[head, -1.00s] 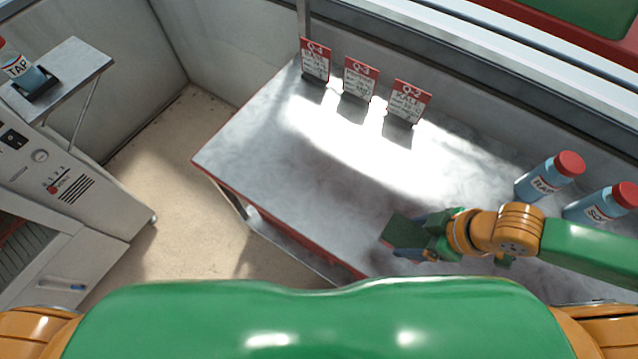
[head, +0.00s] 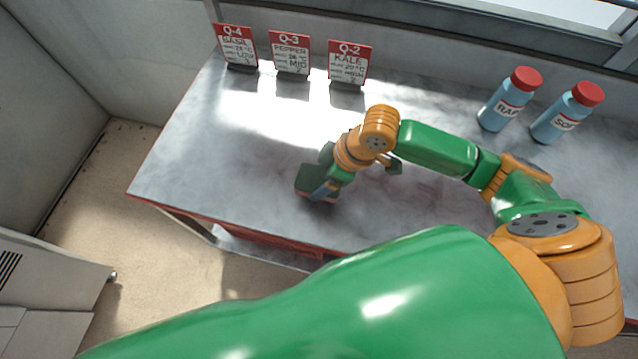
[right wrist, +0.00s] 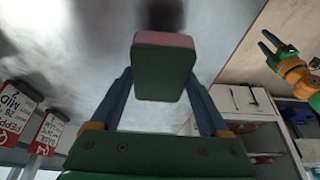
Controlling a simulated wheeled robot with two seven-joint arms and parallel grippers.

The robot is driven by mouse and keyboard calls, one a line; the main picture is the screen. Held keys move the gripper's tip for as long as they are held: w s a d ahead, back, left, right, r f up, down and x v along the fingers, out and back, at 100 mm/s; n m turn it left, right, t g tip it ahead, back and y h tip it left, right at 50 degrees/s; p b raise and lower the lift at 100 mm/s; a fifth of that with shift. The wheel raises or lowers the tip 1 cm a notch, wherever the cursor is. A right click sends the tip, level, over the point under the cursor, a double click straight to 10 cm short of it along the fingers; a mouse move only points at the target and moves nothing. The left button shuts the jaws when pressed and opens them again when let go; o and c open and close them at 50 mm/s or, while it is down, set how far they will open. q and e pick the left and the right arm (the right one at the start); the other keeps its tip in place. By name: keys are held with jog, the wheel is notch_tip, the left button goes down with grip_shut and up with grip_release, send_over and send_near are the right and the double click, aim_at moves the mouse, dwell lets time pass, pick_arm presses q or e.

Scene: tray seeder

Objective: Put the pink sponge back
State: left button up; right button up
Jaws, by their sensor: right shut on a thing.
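The sponge (right wrist: 163,72) shows in the right wrist view as a block with a dark green face and a thin pink layer along its far edge. It sits between the two fingers of my right gripper (head: 324,186), which is shut on it. In the head view the sponge (head: 312,179) shows its dark green side over the front part of the grey table (head: 240,170). I cannot tell whether it touches the table top. My left gripper (right wrist: 272,46) shows at the upper right of the right wrist view, with its fingers apart and empty.
Three red-and-white cards, Q-4 (head: 237,46), Q-3 (head: 290,54) and Q-2 (head: 348,63), stand along the table's back. Two blue red-capped bottles, RAF (head: 503,106) and one more (head: 562,118), stand at the back right. The table's left part is clear.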

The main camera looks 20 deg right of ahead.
aim_at(319, 185)
jog(key=shift+d+x, duration=0.25)
jog(key=shift+x, duration=0.75)
jog(key=shift+d+x, duration=0.2)
jog(key=shift+x, duration=0.85)
jog(key=shift+s+f, duration=0.1)
jog(key=shift+f, duration=0.15)
jog(key=o, duration=1)
jog(key=shift+o, duration=0.2)
jog(key=p+v, duration=0.1)
jog(key=v, duration=1.1)
jog(key=shift+r+p, duration=0.15)
jog(key=shift+p, duration=0.25)
